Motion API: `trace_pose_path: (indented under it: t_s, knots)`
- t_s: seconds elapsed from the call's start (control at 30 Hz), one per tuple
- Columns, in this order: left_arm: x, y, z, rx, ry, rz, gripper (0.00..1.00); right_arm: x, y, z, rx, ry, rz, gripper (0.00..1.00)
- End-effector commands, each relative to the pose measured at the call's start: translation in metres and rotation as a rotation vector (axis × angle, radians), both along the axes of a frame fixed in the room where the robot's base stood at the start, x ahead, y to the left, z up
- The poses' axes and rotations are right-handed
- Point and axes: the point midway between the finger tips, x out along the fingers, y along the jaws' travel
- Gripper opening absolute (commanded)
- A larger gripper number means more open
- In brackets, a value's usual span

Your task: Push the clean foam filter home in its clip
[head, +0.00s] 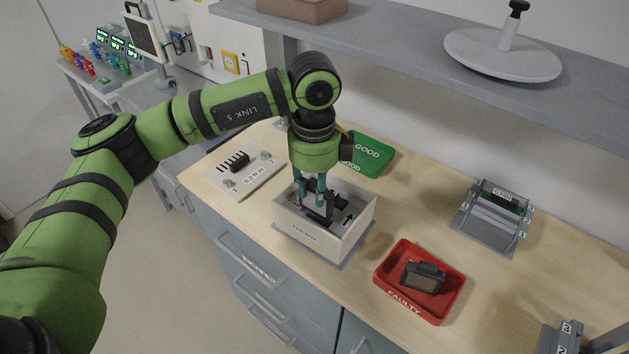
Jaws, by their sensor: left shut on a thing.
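My left gripper (314,196) points down into a white open-topped box (310,241) on the wooden counter. It is shut on a dark, upright piece (328,207) inside the box, which seems to be the foam filter. The filter's lower edge and its clip are hidden by the box wall and the fingers, so I cannot tell how far in it sits. My right gripper is not in view.
A red FAULTY tray (391,289) holding a dark part (423,277) is right of the box. A green GOOD tray (372,152) lies behind. A grey slotted rack (493,217) stands right, below a shelf (420,68). A white panel (238,178) lies left.

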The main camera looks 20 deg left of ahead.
Motion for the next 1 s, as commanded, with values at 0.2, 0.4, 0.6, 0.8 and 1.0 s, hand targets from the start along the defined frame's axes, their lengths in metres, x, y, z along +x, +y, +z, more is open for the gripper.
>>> trace_pose_path:
  t_s: [0.2,0.4,0.6,0.8,1.0]
  knots:
    - [-0.0001,0.0000,-0.0035,0.000,0.000,-0.001,0.04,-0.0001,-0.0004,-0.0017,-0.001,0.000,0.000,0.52]
    - [0.0000,0.0000,-0.0038,0.000,0.000,-0.001,0.04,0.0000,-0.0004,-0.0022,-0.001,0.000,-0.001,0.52]
    - [0.0004,0.0000,-0.0058,-0.001,0.000,-0.001,0.04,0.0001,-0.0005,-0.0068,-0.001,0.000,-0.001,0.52]
    - [0.0006,0.0000,-0.0050,-0.001,-0.001,-0.001,0.04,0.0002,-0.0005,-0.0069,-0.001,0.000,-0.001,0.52]
    - [0.0005,-0.0001,-0.0049,-0.001,0.000,-0.001,0.04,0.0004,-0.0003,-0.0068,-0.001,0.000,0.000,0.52]
